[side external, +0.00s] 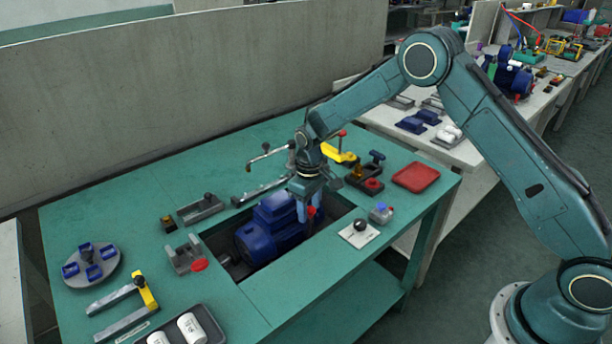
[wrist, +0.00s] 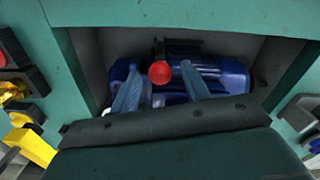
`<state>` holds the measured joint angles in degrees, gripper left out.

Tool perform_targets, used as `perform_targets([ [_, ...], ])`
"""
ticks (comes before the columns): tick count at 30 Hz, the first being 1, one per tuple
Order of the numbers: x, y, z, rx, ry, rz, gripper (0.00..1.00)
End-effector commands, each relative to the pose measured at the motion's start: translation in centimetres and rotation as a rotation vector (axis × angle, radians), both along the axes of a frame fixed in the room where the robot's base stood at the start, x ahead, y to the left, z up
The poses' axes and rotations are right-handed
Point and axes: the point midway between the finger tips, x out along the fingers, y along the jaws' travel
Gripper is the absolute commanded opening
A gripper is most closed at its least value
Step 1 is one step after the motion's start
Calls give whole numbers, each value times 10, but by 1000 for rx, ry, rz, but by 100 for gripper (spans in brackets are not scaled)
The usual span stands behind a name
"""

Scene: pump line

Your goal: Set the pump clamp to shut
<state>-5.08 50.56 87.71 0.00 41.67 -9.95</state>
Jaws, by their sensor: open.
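The blue pump (side external: 265,232) sits in the rectangular recess of the green bench; it also shows in the wrist view (wrist: 222,75). A red-tipped handle, apparently the pump clamp's (side external: 311,211), stands at the pump's right end. In the wrist view its round red end (wrist: 160,72) faces the camera, between my fingers. My gripper (side external: 308,210) points down over that end of the pump, also seen in the wrist view (wrist: 159,74). Its two fingers are apart, one on each side of the red end, with no clear contact. The clamp's base is largely hidden, and I cannot tell its setting.
A white plate with a black knob (side external: 359,228) lies right of the recess. A grey bracket with a red disc (side external: 185,256) stands left of it. A yellow-handled part (side external: 340,152) and a red tray (side external: 416,177) lie behind and right. The recess walls (wrist: 85,62) are close around my gripper.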

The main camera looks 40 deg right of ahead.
Motion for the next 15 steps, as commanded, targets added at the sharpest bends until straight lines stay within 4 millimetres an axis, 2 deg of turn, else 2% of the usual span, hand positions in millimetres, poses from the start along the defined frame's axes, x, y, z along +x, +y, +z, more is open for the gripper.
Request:
perform_targets([
  [8,0,0,28,0,-4,0,46],
  [15,1,0,68,1,-6,0,46],
])
